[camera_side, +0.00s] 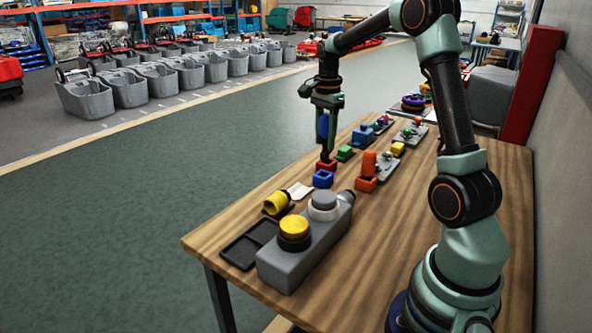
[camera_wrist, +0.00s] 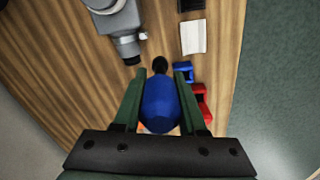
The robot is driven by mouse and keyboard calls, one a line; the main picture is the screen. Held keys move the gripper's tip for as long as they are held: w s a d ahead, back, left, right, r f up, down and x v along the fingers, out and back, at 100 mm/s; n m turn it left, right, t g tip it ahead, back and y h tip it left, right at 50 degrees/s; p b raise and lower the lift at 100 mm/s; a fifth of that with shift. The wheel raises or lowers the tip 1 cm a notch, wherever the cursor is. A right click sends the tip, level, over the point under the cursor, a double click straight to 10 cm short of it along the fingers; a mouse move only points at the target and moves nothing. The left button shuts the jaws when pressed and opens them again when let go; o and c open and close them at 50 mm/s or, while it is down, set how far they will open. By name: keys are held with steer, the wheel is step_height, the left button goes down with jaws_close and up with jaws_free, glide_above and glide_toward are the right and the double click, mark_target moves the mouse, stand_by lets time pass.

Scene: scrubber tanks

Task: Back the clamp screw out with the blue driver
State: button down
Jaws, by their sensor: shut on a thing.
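My gripper (camera_side: 324,108) is shut on the blue driver (camera_side: 323,127), which hangs upright with its handle between the fingers. In the wrist view the driver's blue handle (camera_wrist: 160,105) sits between the fingers of my gripper (camera_wrist: 157,92), with a dark round part beyond it. In the side view the driver's lower end is close to the red holder (camera_side: 326,166); I cannot tell whether it is inside. The grey tank unit (camera_side: 280,264) stands nearer the side camera, with a dark end fitting (camera_side: 346,197).
A blue holder (camera_side: 323,179) stands by the red one. An orange driver (camera_side: 369,163) stands in an orange holder (camera_side: 366,184). A yellow cup (camera_side: 276,203), white card (camera_side: 300,191) and black tray (camera_side: 240,252) lie near the unit. Several small parts crowd the table's far end.

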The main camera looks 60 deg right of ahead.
steer(key=shift+s+a+f, duration=0.5)
steer(key=shift+a+f, duration=0.05)
steer(key=shift+f, duration=0.65)
steer(key=shift+s+a+f, duration=0.45)
steer(key=shift+a+f, duration=0.05)
steer(key=shift+f, duration=0.75)
steer(key=shift+s+a+f, duration=0.5)
steer(key=shift+a+f, duration=0.05)
steer(key=shift+f, duration=0.65)
steer(key=m, duration=1)
steer(key=c, duration=1.1)
jaws_free()
jaws_close()
steer(key=shift+f, duration=0.95)
